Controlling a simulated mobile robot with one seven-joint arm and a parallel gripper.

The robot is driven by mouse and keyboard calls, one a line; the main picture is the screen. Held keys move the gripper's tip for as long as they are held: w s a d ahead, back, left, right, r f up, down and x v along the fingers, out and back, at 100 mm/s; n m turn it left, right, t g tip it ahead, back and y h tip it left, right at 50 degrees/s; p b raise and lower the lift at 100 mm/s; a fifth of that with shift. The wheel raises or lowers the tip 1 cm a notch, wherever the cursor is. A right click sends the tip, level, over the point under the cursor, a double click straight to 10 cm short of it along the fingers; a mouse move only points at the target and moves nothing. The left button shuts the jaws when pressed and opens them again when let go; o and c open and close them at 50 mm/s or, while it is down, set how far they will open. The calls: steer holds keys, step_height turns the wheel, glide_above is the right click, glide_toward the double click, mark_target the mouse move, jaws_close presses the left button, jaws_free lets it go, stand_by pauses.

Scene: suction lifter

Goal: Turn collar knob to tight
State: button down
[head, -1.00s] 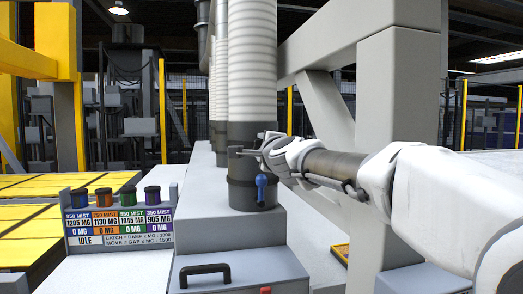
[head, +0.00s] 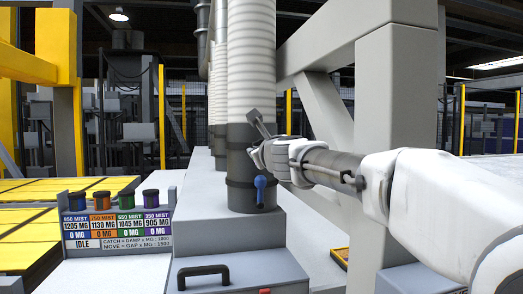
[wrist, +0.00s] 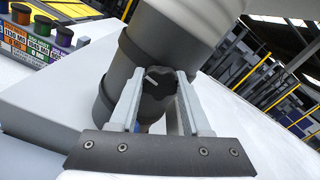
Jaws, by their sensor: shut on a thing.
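The collar knob (wrist: 158,100) is a dark, lobed knob with a pale pointer mark, on the dark collar (wrist: 117,80) of the hose. My gripper (wrist: 160,80) is shut on it, one finger on each side. The mark points to the upper left to lower right in the wrist view; I cannot read any tight label. In the head view my gripper (head: 251,152) is against the right front of the collar (head: 240,190), rolled over at a slant, and it hides the knob.
A blue-handled lever (head: 260,186) sits just below my gripper on the collar. A ribbed hose (head: 251,60) rises above. A panel (head: 118,232) with several coloured knobs stands left, a black handle (head: 203,272) is in front, and a thick grey frame (head: 400,130) stands right.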

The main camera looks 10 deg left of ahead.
steer(key=m, duration=0.4)
steer(key=shift+m+b, duration=0.3)
steer(key=m, duration=0.3)
steer(key=shift+m, duration=0.3)
steer(key=m+b, duration=0.1)
steer(key=m, duration=0.3)
steer(key=shift+m+b, duration=0.3)
steer(key=shift+m, duration=1.5)
steer(key=shift+r, duration=0.1)
steer(key=shift+c, duration=1.8)
jaws_free()
